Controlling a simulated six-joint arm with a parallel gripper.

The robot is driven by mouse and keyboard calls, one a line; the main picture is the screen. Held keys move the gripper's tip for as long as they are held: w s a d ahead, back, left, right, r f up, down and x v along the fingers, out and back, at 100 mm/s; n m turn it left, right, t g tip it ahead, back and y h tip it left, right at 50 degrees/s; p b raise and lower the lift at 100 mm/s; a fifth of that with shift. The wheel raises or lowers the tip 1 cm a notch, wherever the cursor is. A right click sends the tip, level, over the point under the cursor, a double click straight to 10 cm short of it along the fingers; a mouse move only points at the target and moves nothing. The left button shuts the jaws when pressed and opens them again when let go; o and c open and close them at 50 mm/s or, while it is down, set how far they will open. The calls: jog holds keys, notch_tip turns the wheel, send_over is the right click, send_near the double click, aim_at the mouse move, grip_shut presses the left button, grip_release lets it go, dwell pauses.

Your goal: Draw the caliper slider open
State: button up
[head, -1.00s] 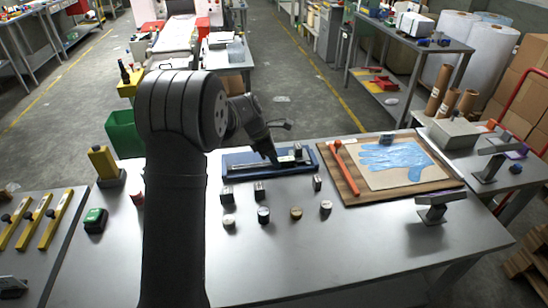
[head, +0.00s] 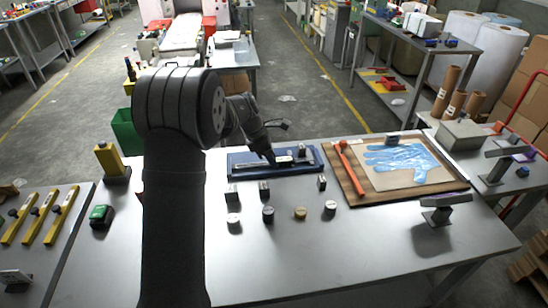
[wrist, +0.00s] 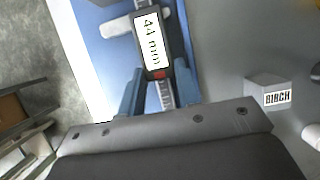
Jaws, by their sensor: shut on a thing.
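The caliper (head: 300,158) lies on a blue tray (head: 240,174) at the back of the table. Its slider carries a display (wrist: 151,42) that reads 44 mm, with a red spot at its lower end and a graduated beam (wrist: 166,92) running below it. My gripper (head: 271,159) reaches down to the caliper. In the wrist view, its blue fingers (wrist: 160,88) stand on either side of the slider and are shut on it. The fingers and arm hide part of the caliper in the head view.
A board with a blue glove shape (head: 400,158) and an orange-handled tool (head: 349,168) lies to the right.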

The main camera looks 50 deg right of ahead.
aim_at(258, 164)
jog(key=shift+w+a, duration=1.95)
dwell(0.6)
jog(key=o, duration=1.1)
jog(key=shift+s, duration=0.1)
jog(key=v, duration=1.7)
jog(key=shift+r, duration=0.25)
jog(key=shift+f, duration=0.1)
jog(key=x, duration=1.7)
jog(key=shift+f, duration=0.15)
